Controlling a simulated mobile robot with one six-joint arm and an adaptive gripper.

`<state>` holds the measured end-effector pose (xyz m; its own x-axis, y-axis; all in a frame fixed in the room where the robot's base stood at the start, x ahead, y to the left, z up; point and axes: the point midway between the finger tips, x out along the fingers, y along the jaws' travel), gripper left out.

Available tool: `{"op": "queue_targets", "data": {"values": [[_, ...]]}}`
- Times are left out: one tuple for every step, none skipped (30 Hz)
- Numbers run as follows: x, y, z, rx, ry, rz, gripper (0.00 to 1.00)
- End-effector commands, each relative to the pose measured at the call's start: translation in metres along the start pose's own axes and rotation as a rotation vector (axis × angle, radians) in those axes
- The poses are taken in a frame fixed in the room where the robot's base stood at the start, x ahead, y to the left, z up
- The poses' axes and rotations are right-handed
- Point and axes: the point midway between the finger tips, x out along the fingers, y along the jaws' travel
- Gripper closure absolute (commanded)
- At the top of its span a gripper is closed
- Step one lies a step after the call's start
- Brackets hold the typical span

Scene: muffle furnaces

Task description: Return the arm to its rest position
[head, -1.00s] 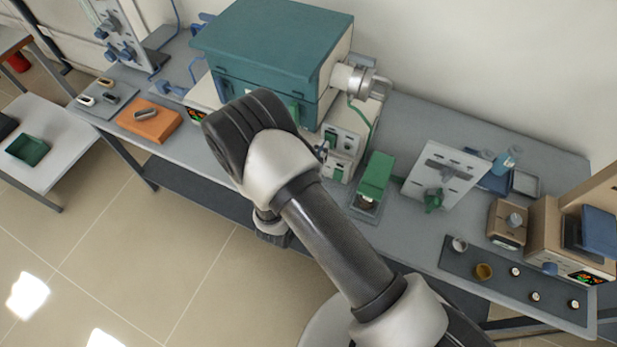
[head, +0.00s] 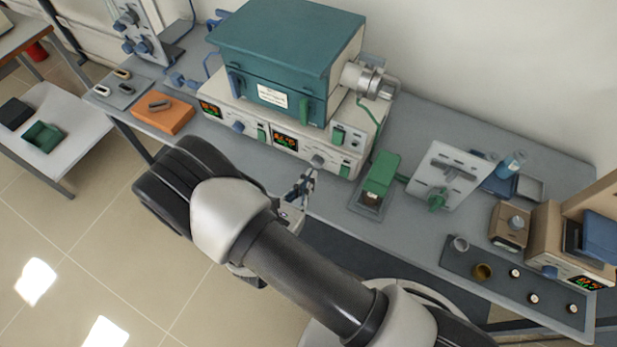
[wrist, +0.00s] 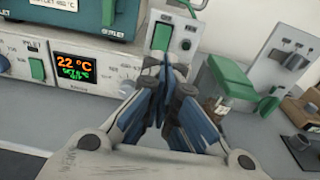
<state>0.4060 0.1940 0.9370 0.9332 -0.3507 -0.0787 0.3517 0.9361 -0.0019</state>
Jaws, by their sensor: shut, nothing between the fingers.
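My gripper (head: 306,182) is in front of the muffle furnace's control panel, over the front edge of the bench, pointing toward the furnace. In the wrist view the fingers of my gripper (wrist: 165,78) meet at their tips, with nothing between them. The muffle furnace (head: 285,50) is teal on top, with its door shut. Its panel display (wrist: 75,69) reads 22 °C in the wrist view. My arm crosses the middle of the head view, with its elbow out over the floor side of the bench.
A green device (head: 381,173) and an upright white panel (head: 452,172) stand right of the furnace. A dark mat (head: 500,285) with small crucibles lies at the right. An orange block (head: 170,118) is at the left. The floor (head: 130,230) in front is clear.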

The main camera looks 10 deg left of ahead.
Motion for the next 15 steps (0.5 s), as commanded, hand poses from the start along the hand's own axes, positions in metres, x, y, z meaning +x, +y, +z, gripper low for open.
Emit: {"op": "queue_targets", "data": {"values": [[0.000, 0.000, 0.000, 0.000, 0.000, 0.000, 1.00], [0.000, 0.000, 0.000, 0.000, 0.000, 0.000, 1.00], [0.000, 0.000, 0.000, 0.000, 0.000, 0.000, 1.00], [0.000, 0.000, 0.000, 0.000, 0.000, 0.000, 1.00], [0.000, 0.000, 0.000, 0.000, 0.000, 0.000, 1.00], [0.000, 0.000, 0.000, 0.000, 0.000, 0.000, 1.00], [0.000, 0.000, 0.000, 0.000, 0.000, 0.000, 1.00], [0.001, 0.000, 0.001, 0.001, 0.000, -0.002, 1.00], [0.002, -0.001, 0.003, 0.006, 0.000, -0.010, 1.00], [0.003, -0.003, 0.006, 0.014, 0.000, -0.022, 1.00], [0.005, -0.005, 0.011, 0.025, 0.000, -0.041, 1.00], [0.010, -0.011, 0.020, 0.047, 0.001, -0.076, 1.00], [0.014, -0.016, 0.029, 0.070, 0.002, -0.113, 1.00], [0.018, -0.023, 0.039, 0.096, 0.003, -0.155, 1.00], [0.024, -0.035, 0.054, 0.137, 0.007, -0.223, 1.00]]}}
